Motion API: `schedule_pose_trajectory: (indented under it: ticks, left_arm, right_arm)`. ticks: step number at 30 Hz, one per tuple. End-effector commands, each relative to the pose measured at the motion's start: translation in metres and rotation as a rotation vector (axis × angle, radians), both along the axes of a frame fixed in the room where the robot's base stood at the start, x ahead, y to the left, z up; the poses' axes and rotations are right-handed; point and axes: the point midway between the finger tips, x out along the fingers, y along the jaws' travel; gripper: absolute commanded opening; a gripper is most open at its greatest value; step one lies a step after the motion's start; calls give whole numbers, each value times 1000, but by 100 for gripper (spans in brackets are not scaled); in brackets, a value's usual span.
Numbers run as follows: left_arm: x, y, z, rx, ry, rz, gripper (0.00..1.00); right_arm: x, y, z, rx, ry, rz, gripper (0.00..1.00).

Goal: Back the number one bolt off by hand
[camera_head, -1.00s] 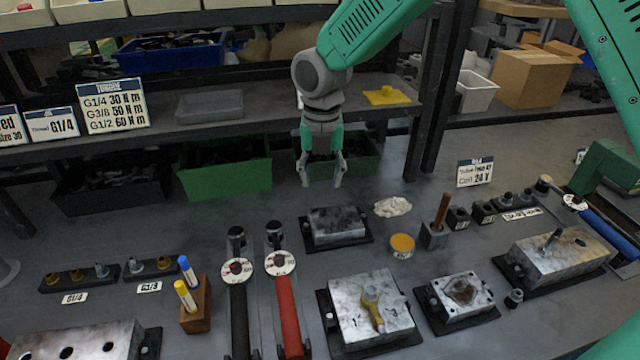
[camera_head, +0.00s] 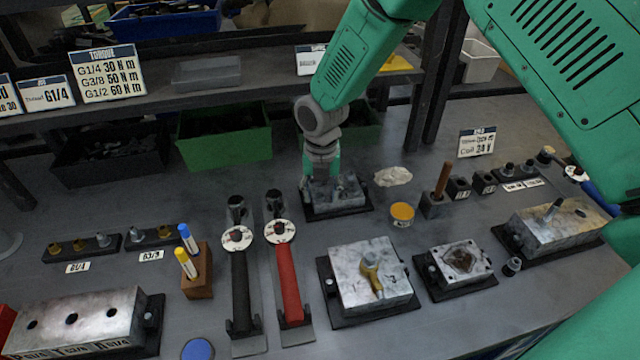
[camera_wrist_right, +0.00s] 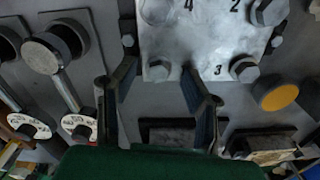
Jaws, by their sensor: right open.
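My right gripper (camera_head: 322,178) is over the back metal block (camera_head: 345,192) in the head view. In the right wrist view, the open jaws (camera_wrist_right: 158,76) reach towards this block's near edge. The block (camera_wrist_right: 205,45) shows the painted numbers 4, 2 and 3, with hex bolts near its corners. The near-left bolt (camera_wrist_right: 158,70) lies between my fingertips in the picture; contact cannot be told. No number 1 shows beside it, so I infer it is the number one bolt from its corner. My left gripper is not in view.
Two torque wrenches, black (camera_head: 239,290) and red (camera_head: 288,285), lie to the left. A yellow-topped tin (camera_head: 402,213) and a crumpled cloth (camera_head: 393,176) sit to the right. Another block (camera_head: 370,290) stands in front. A green bin (camera_head: 225,135) is behind.

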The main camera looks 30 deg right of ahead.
Motion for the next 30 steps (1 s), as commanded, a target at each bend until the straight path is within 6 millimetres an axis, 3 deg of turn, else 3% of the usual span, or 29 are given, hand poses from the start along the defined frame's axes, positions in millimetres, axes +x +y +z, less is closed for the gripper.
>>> schedule_pose_trajectory:
  ticks: [7,8,11,12,20,30]
  left_arm:
    - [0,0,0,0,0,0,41]
    - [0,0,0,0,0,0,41]
    - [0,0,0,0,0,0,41]
    - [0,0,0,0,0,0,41]
    - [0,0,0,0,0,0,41]
    - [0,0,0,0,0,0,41]
  right_arm:
    - [0,0,-1,0,0,0,40]
    - [0,0,-1,0,0,0,37]
    - [0,0,-1,0,0,0,2]
    - [0,0,-1,0,0,0,0]
    - [0,0,-1,3,-1,62,0]
    - [0,-3,-1,6,-3,600,0]
